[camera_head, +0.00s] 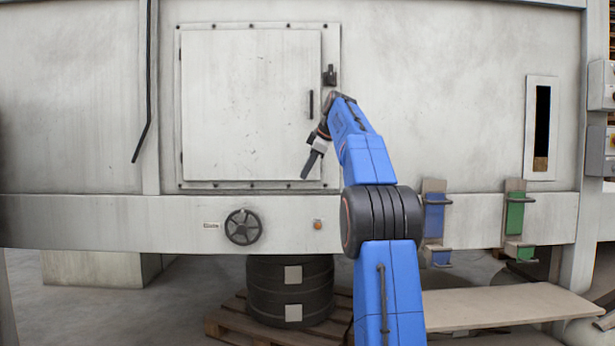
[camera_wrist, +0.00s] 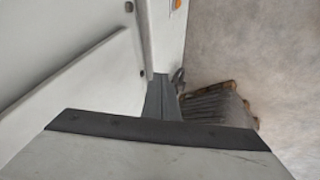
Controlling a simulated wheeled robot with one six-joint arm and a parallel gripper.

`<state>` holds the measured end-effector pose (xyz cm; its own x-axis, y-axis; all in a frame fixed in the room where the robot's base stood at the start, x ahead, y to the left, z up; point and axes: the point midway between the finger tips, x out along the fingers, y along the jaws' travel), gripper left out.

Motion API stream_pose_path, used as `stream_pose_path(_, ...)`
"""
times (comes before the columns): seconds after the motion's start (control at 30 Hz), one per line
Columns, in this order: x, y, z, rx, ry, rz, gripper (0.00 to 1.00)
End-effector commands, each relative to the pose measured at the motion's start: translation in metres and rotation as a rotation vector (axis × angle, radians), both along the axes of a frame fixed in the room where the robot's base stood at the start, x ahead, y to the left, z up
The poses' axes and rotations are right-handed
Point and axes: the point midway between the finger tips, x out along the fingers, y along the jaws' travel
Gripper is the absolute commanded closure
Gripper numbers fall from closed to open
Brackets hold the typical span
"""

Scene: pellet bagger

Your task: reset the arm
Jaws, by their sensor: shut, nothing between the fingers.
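My blue arm rises from the bottom of the head view and bends left in front of the machine. My gripper (camera_head: 305,176) is shut and empty, its fingers pointing down and slightly left. It is in front of the lower right part of a closed square door (camera_head: 240,105) in the machine's wall. I cannot tell how far it is from the door. In the wrist view my gripper (camera_wrist: 160,92) shows as narrow dark fingers held together, with nothing between them.
A dark latch (camera_head: 330,76) and a thin handle (camera_head: 311,104) are at the door's right side. A black handwheel (camera_head: 243,227) is below it. A dark drum (camera_head: 291,290) stands on a wooden pallet (camera_head: 232,327). A shelf board (camera_head: 505,306) extends at lower right.

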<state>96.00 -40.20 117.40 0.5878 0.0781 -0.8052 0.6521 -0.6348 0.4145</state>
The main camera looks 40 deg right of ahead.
Motion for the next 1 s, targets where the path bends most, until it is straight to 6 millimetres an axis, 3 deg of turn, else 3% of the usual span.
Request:
stream_pose_path(0.43, -0.041, -0.004, 0.054, -0.001, 0.001, 0.0, 1.0)
stream_pose_path(0.83, -0.048, -0.002, 0.062, 0.003, 0.003, -0.002, 1.0)
stream_pose_path(1.0, -0.054, 0.021, 0.06, 0.03, 0.017, -0.038, 1.0)
